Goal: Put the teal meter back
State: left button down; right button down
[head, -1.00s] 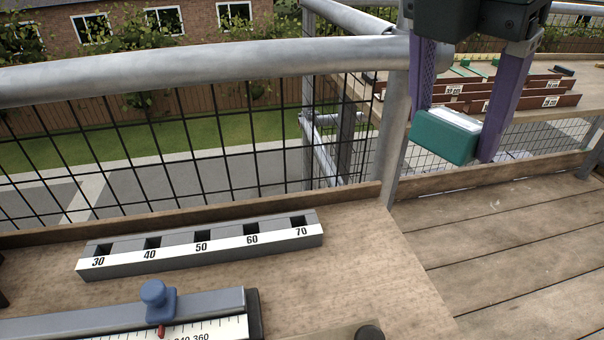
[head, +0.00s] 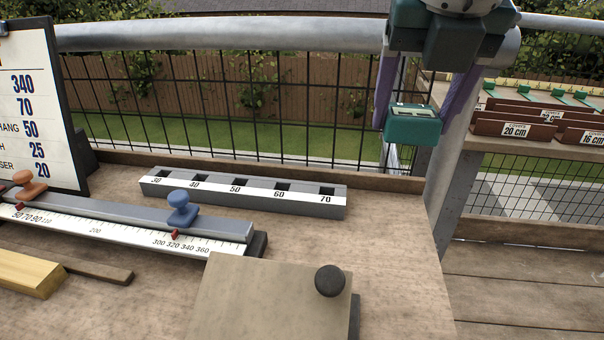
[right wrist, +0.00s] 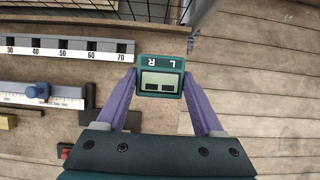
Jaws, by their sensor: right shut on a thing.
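The teal meter (head: 412,125) is a small teal box with a grey display on top. My right gripper (head: 420,112) is shut on it, with a purple finger on each side. It is held in the air near the right end of the bench, by the mesh railing. In the right wrist view the meter (right wrist: 161,76) sits between the two fingertips (right wrist: 160,85), with the letters L and R on its face. My left gripper is not in view.
A grey slotted block (head: 240,193) marked 30 to 70 lies at the bench's back. A ruler with blue (head: 182,208) and orange (head: 28,186) knobs, a board with a black knob (head: 330,281) and a number sign (head: 38,105) stand nearby. Tile racks (head: 530,120) stand right.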

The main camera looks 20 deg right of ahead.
jog(key=b, duration=0.2)
send_over(384, 233)
jog(key=s, duration=0.1)
jog(key=f, duration=0.6)
jog(key=a+f, duration=0.1)
jog(key=f, duration=0.2)
jog(key=shift+s+f, duration=0.2)
jog(key=shift+f, duration=0.2)
notch_tip(384, 233, down, 6)
jog(key=shift+d+r+b, duration=0.1)
jog(key=shift+b, duration=1.05)
grip_release()
